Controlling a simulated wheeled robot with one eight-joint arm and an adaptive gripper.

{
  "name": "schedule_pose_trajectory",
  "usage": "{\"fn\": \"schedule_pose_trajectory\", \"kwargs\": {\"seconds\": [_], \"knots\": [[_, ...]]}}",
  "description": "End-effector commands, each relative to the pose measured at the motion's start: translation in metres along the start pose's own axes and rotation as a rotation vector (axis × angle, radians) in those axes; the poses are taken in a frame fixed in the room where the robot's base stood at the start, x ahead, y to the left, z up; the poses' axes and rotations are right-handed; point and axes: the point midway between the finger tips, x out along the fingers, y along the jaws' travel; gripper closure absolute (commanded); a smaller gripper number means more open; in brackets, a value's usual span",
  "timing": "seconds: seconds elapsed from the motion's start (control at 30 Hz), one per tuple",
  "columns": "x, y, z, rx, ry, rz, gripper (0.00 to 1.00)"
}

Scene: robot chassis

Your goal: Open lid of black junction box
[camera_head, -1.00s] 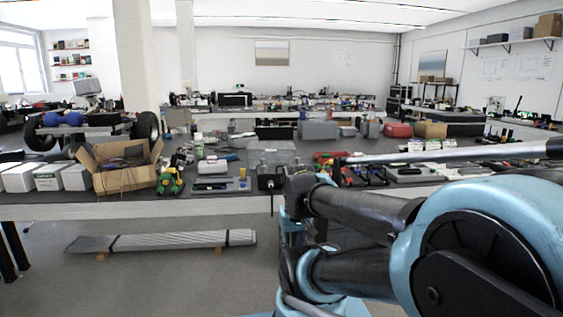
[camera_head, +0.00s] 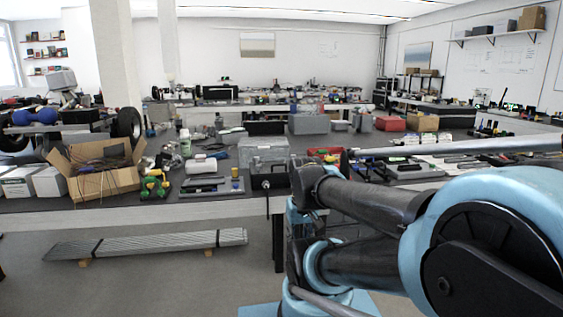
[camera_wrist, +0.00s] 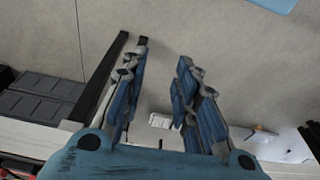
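A small black box (camera_head: 270,181), which looks like the junction box, sits at the front edge of the long workbench (camera_head: 130,214) in the head view. A dark cable or rod hangs from it down past the edge. Its lid looks closed, but it is too small to be sure. My arm is folded at the right of the head view, just beside the box. My gripper (camera_wrist: 163,62) shows in the wrist view with its two blue fingers apart and nothing between them. It faces the grey floor, away from the box.
A clear plastic case (camera_head: 263,152) stands behind the black box. An open cardboard box (camera_head: 105,172), a green and yellow tool (camera_head: 154,186) and a grey tray (camera_head: 212,190) lie to its left. Metal bars (camera_head: 150,244) lie on the floor below. Floor in front is clear.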

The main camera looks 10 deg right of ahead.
Motion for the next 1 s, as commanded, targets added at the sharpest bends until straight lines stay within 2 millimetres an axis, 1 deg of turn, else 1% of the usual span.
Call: {"fn": "schedule_pose_trajectory", "kwargs": {"seconds": [0.07,0.13,0.17,0.27,0.37,0.4,0.47,0.6,0.67,0.8,1.0], "knots": [[-0.008,0.000,0.005,-0.008,0.011,0.000,0.72],[-0.015,0.000,0.000,-0.036,0.012,0.000,0.72],[-0.020,0.000,-0.005,-0.054,0.012,0.001,0.72],[-0.042,0.000,-0.029,-0.153,0.011,0.000,0.72],[-0.072,0.000,-0.061,-0.292,0.012,0.001,0.72],[-0.085,0.001,-0.075,-0.354,0.012,0.001,0.72],[-0.103,0.001,-0.097,-0.446,0.012,0.002,0.72],[-0.142,0.003,-0.148,-0.659,0.012,0.003,0.72],[-0.158,0.003,-0.170,-0.751,0.012,0.004,0.72],[-0.191,0.004,-0.222,-0.965,0.012,0.005,0.72],[-0.229,0.006,-0.292,-1.258,0.011,0.006,0.72]]}}
